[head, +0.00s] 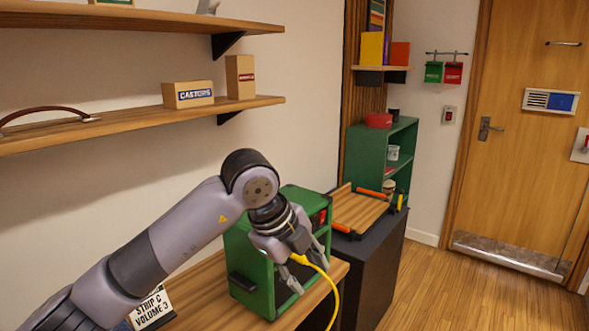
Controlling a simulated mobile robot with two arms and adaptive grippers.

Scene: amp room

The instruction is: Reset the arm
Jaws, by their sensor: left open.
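My left arm reaches in from the lower left. Its left gripper (309,279) is open and points down in front of the green amp cabinet (252,268) on the wooden bench. A yellow plug with a yellow cable (334,291) shows at the gripper, between the spread fingers. The cable hangs down past the bench edge. Whether the plug touches the fingers or sits in the cabinet cannot be told. The gripper hides part of the cabinet. My right gripper is not in view.
A wooden tray (358,212) with orange parts lies on a black cabinet (372,262) right of the amp. A "STRIP C VOLUME 3" sign (152,306) stands by my arm. Wall shelves (130,124) hang above left. The floor (440,290) before the door (520,130) is clear.

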